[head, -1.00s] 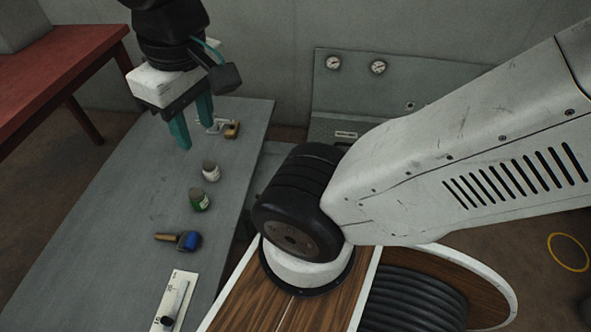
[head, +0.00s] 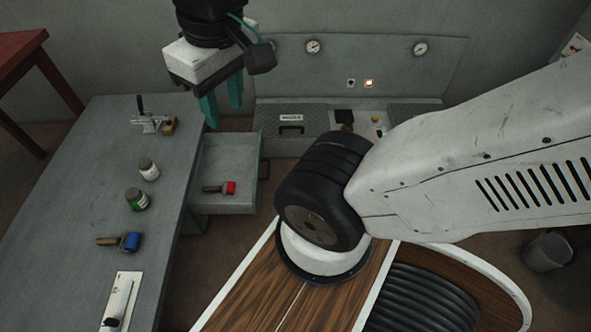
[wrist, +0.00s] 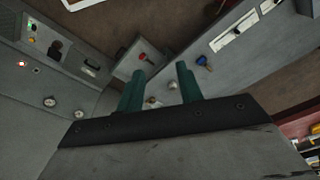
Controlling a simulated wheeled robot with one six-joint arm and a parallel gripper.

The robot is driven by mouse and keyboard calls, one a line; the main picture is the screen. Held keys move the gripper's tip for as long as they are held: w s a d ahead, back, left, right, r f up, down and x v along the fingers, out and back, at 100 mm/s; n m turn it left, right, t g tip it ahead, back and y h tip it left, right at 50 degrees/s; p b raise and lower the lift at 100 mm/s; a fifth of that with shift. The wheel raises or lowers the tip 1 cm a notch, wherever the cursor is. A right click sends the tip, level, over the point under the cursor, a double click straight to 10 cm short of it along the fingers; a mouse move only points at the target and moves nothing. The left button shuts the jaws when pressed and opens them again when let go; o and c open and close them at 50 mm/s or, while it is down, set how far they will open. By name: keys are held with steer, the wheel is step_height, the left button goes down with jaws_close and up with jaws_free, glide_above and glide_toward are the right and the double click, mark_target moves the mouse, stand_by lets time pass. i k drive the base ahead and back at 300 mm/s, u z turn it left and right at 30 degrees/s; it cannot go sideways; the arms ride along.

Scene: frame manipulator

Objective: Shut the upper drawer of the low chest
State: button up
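The low chest (head: 80,200) has a long grey top and fills the left of the head view. An open drawer (head: 222,168) sticks out from its right side, with a red-headed brush (head: 225,188) lying in it. I cannot see whether another drawer is below. My gripper (head: 222,106) is empty, its two teal fingers apart, and in the head view it appears above the far end of the drawer, not touching it. In the wrist view the fingers (wrist: 160,88) stand apart, and the drawer (wrist: 128,66) with the red brush shows beyond them.
On the chest top are a metal clamp (head: 150,122), a white jar (head: 148,169), a green jar (head: 137,199), a blue brush (head: 128,242) and a white strip (head: 121,300). A grey gauge panel (head: 365,65) stands behind. Bare floor (head: 205,265) lies before the drawer.

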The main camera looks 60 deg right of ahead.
mark_target(236, 158)
steer(key=z, duration=0.8)
steer(key=k, duration=1.8)
steer(key=u, duration=0.55)
steer(key=i, duration=1.45)
steer(key=z, duration=0.6)
steer(key=i, duration=0.6)
steer(key=z, duration=0.45)
